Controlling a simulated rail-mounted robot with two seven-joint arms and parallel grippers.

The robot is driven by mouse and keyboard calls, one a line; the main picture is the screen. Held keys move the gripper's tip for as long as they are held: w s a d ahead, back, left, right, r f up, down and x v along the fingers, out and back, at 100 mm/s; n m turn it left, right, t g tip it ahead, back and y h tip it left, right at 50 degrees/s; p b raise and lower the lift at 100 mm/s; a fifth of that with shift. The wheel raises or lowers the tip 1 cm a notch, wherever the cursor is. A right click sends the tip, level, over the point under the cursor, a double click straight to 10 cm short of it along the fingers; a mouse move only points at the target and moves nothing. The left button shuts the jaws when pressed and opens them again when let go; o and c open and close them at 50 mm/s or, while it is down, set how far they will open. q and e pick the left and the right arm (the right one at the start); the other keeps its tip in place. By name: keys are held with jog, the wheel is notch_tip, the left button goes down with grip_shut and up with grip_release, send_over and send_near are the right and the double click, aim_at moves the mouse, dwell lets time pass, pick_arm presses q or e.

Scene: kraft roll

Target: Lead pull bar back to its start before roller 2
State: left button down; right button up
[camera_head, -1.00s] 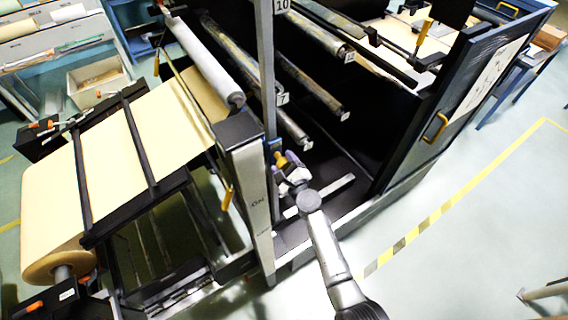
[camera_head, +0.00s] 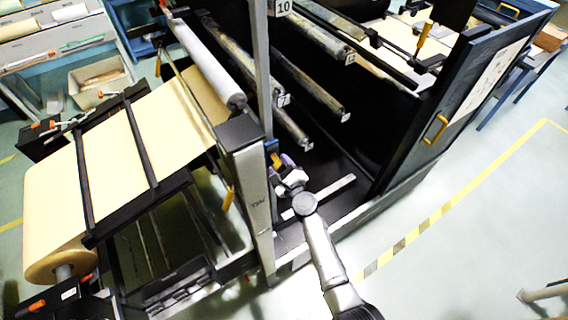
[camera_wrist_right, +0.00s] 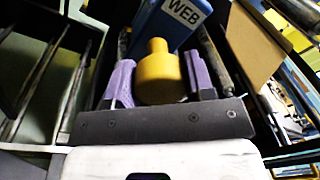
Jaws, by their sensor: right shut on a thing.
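My right gripper (camera_head: 281,166) is inside the machine frame, just right of the grey upright post. In the right wrist view its two purple fingers (camera_wrist_right: 160,76) are shut on a yellow knob (camera_wrist_right: 162,84), one on each side. The knob stands in front of a blue block marked WEB (camera_wrist_right: 178,18); it seems to be the pull bar's grip, but the bar itself is mostly hidden. The rollers (camera_head: 306,88) lie beyond the gripper. Tags 7 and 10 are readable; I cannot make out which is roller 2. My left gripper is not in view.
The grey post (camera_head: 248,195) stands close to the left of my right arm. A kraft paper roll (camera_head: 58,266) with its web lies at left. A dark door with a yellow handle (camera_head: 435,128) stands open at right. The floor in front is clear.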

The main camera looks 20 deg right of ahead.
jog(key=shift+s+a+r, duration=0.1)
jog(key=shift+a+r, duration=0.05)
jog(key=shift+a, duration=0.25)
